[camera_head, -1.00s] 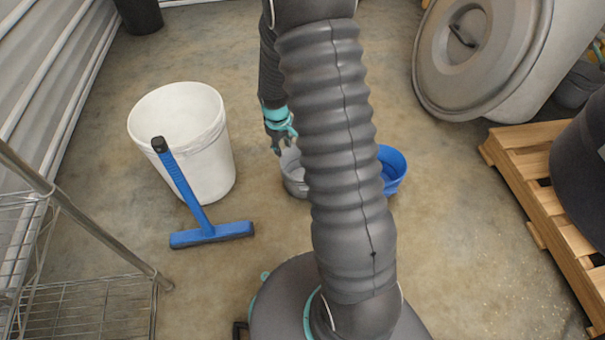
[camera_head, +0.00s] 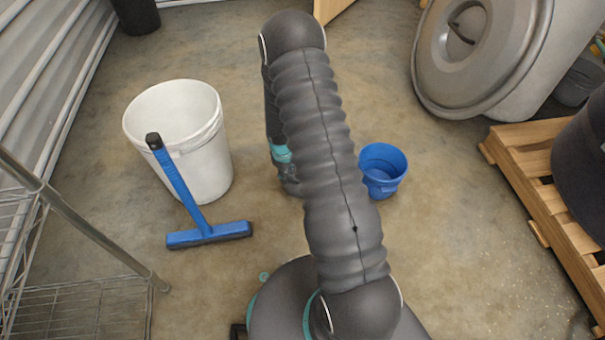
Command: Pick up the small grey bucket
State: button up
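The small grey bucket cannot be made out now; my arm covers the patch of floor where it stood. My gripper (camera_head: 289,180) shows only in part, low at the left edge of my sleeved arm, below the teal wrist band. Its fingertips are hidden behind the arm, so I cannot tell whether they are open, shut or touching the bucket.
A small blue bucket (camera_head: 382,171) stands just right of my arm. A large white bucket (camera_head: 205,150) and a blue squeegee (camera_head: 185,195) are at the left. A wire rack (camera_head: 90,310) is lower left, a wooden pallet (camera_head: 535,190) right, a grey lidded bin (camera_head: 475,55) upper right.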

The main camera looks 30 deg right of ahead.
aim_at(290, 186)
jog(key=shift+w+d+f+b, duration=0.1)
jog(key=shift+d+f+b, duration=0.15)
jog(key=shift+f, duration=1.1)
jog(key=shift+d+f+b, duration=0.15)
jog(key=shift+f+b, duration=0.1)
jog(key=shift+f, duration=1.05)
jog(key=shift+c, duration=0.2)
grip_shut()
